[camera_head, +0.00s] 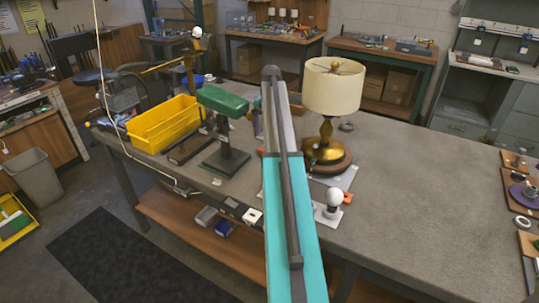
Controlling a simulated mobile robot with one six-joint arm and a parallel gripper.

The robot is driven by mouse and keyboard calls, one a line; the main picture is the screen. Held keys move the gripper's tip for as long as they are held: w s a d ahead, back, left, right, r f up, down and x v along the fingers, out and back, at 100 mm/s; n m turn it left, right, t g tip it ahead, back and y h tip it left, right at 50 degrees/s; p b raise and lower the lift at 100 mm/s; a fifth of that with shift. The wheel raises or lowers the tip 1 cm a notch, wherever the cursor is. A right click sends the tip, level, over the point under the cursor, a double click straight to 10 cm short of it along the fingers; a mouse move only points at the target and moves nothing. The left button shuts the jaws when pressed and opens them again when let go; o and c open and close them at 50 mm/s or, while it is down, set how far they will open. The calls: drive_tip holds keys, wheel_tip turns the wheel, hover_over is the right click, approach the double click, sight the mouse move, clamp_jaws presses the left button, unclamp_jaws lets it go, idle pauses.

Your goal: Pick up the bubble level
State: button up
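I cannot pick out the bubble level for certain; no item on the workbench (420,185) is clear enough to name as it. My teal and grey arm rises through the middle of the view and covers part of the bench. My gripper does not show, so its state and what it is near cannot be seen. Small items lie near the bench's front edge, close to the arm, and are too small to name.
A brass lamp with a cream shade (333,88) stands right of my arm. A light bulb (334,198) stands upright in front of it. A green-topped stand (225,140) and a yellow bin (165,122) are to the left. The bench's right-middle is mostly clear.

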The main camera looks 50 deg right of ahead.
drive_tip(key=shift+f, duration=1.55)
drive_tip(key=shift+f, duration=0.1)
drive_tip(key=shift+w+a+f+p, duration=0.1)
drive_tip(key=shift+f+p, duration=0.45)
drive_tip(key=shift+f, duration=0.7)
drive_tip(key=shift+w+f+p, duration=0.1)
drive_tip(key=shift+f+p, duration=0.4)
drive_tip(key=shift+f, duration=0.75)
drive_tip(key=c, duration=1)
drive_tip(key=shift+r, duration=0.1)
